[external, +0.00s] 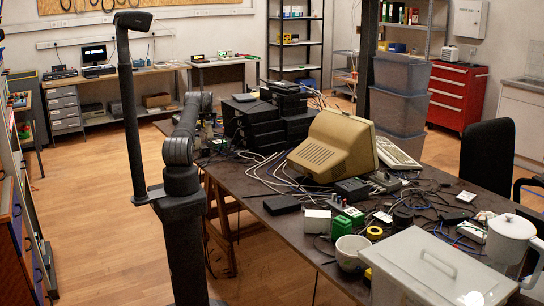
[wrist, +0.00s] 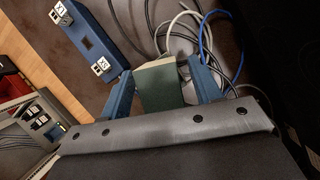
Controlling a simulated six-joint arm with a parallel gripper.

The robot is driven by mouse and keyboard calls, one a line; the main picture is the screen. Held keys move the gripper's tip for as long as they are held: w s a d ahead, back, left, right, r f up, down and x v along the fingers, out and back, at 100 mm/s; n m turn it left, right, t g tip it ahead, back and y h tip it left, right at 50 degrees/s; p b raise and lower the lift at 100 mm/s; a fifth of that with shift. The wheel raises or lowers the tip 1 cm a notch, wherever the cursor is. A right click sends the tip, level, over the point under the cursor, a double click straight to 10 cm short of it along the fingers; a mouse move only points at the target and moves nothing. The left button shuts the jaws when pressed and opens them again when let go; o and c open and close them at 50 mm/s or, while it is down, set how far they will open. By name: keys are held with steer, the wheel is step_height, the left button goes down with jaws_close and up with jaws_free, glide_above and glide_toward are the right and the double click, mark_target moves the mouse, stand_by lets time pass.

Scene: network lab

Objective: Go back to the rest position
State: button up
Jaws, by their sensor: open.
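My gripper (wrist: 160,68) shows in the wrist view with its two blue fingers apart. A dark green block with a pale top edge (wrist: 158,85) lies between the fingers. Gaps seem to show on both sides of it, and I cannot tell whether it touches either finger. In the external view my arm reaches away from its base, over the near left edge of the dark table (external: 255,225). My gripper is hard to make out there behind the arm links.
A blue box with white sockets (wrist: 97,40) and loose grey and blue cables (wrist: 225,55) lie close to the fingers.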

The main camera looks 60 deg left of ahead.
steer(key=v, duration=1.2)
steer(key=x, duration=1.2)
steer(key=shift+f, duration=0.1)
step_height(320, 180, up, 10)
steer(key=shift+r, duration=0.15)
steer(key=w+d+r+n+g, duration=0.2)
steer(key=d+n, duration=0.5)
steer(key=d, duration=0.7)
steer(key=w+d+r+n+g+h, duration=0.1)
steer(key=d+r+n+g, duration=0.2)
steer(key=d+n, duration=0.4)
steer(key=shift+w+d+r, duration=0.25)
steer(key=shift+w+d, duration=0.1)
steer(key=shift+d, duration=3.6)
steer(key=shift+o, duration=0.4)
